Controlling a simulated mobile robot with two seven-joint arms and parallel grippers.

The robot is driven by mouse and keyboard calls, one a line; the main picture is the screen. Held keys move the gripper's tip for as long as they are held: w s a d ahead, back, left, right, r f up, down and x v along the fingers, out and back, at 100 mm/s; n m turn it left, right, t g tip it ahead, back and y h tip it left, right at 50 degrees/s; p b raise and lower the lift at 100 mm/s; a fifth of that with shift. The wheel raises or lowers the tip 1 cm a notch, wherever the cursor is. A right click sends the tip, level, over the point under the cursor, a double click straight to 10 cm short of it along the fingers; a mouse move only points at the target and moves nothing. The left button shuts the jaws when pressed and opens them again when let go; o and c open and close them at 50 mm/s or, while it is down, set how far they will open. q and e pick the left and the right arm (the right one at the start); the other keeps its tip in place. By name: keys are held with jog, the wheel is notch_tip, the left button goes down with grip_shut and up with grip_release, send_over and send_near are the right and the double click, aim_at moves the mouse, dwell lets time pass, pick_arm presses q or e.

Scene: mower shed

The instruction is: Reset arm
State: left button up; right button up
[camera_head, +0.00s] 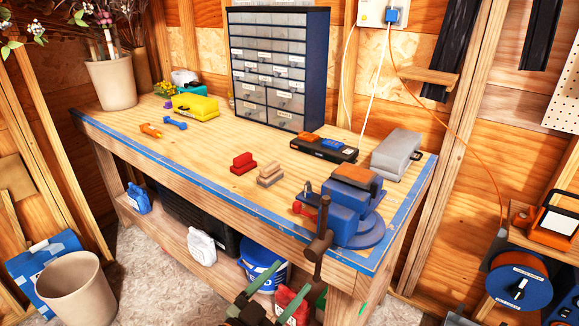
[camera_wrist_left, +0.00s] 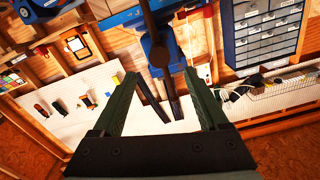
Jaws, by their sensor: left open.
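My left gripper (camera_head: 265,300) is at the bottom middle of the head view, low in front of the workbench's front edge. Its two dark green fingers are apart with nothing held between them. In the left wrist view the same gripper (camera_wrist_left: 160,75) is open, and the dark vise handle (camera_wrist_left: 158,55) shows beyond the space between its fingertips. In the head view this handle (camera_head: 318,245) hangs at the front of the blue vise (camera_head: 350,215), above and right of the gripper. They look apart. My right gripper is in neither view.
The wooden workbench (camera_head: 215,150) carries a drawer cabinet (camera_head: 278,65), sanding blocks and tool cases. A blue bucket (camera_head: 262,272) and bottles stand on the shelf below. A beige bin (camera_head: 70,288) stands at left. The floor between bin and gripper looks clear.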

pick_arm(q)
jog(key=s+a+f+n+g+y, duration=0.1)
jog(key=s+a+f+n+y, duration=0.1)
jog(key=s+a+f, duration=0.3)
jog(key=s+a+f+n+g+y, duration=0.2)
jog(key=s+a+f, duration=0.3)
jog(key=f, duration=0.6)
jog(key=s+a+f+n+g+y, duration=0.2)
jog(key=s+a+f+n+y, duration=0.1)
jog(key=s+f, duration=0.5)
jog(key=a+y, duration=0.1)
jog(key=a, duration=0.1)
jog(key=shift+s+a+f+n, duration=0.35)
jog(key=shift+s+n, duration=0.05)
